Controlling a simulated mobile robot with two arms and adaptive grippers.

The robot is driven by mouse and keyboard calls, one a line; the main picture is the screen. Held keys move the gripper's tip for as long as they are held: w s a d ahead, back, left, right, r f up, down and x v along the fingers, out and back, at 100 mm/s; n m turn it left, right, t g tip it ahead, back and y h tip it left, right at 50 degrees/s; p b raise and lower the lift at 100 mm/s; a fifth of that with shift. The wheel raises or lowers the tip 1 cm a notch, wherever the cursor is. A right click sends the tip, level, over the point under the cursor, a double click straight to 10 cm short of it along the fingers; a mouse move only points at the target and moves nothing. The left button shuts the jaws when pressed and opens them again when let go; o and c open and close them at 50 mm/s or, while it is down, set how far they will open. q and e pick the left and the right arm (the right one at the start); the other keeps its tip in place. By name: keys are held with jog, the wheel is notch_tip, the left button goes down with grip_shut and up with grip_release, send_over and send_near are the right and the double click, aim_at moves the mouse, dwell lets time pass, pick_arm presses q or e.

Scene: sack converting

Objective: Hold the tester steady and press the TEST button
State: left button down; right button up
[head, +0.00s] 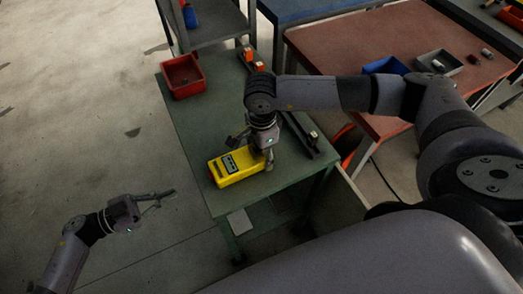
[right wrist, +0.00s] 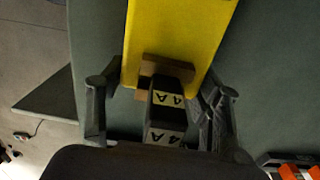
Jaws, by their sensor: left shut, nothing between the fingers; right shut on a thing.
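The yellow tester (head: 228,173) lies flat near the front left corner of the green table, with a dark panel on top. My right gripper (head: 254,151) is shut on the tester near its right end, one finger at each side. The right wrist view shows the yellow body (right wrist: 178,35) ahead of the two fingers (right wrist: 155,105). Between the fingers are a brown piece and a dark block (right wrist: 170,115) with "4A" labels. I cannot make out the TEST button. My left gripper (head: 160,196) is shut and empty, over the floor left of the table, apart from the tester.
A red bin (head: 182,76) stands at the green table's (head: 196,125) far left corner. A dark rail (head: 297,133) with orange pieces runs along its right side. A red-topped bench (head: 335,50) at right carries blue and grey bins. Floor at left is clear.

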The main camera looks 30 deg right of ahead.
pick_arm(q)
jog(key=m+t+y, duration=0.2)
jog(key=m+t, duration=0.2)
jog(key=m, duration=0.1)
jog(key=a+m+t+y, duration=0.1)
jog(key=m+t+y, duration=0.1)
jog(key=m+t, duration=0.2)
jog(key=m+t+y, duration=0.2)
jog(key=m+t, duration=0.2)
jog(key=m, duration=0.2)
jog(key=shift+a+r, duration=0.25)
jog(key=shift+r, duration=0.15)
jog(key=shift+d, duration=0.15)
jog(key=d, duration=0.8)
jog(key=shift+d, duration=0.3)
